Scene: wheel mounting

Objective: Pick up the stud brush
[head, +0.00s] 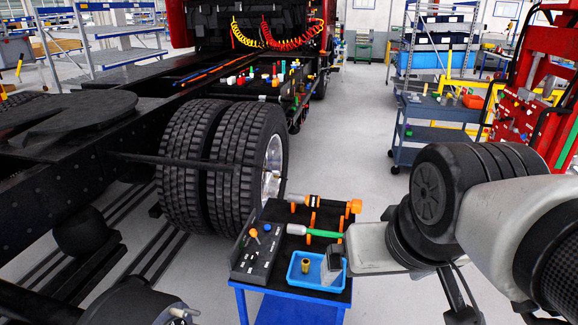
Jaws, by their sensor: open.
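No object is clearly recognisable as the stud brush. A small upright brass-coloured cylinder (305,266) in the blue tray (298,281) may be it. A green-handled tool (312,231) lying in orange holders behind the tray is another candidate. My arm comes in from the right, and its light grey end reaches the cart's right edge. My gripper (332,268) seems to be the grey part over the right side of the tray, open, beside the cylinder and apart from it. Its fingertips are too small to make out clearly.
The tray stands on a blue cart with a black top (280,211). An orange-and-black tool (320,201) lies at the cart's back. A dark grey holder (257,250) with small parts stands at its left. Truck wheels (240,150) stand close behind the cart.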

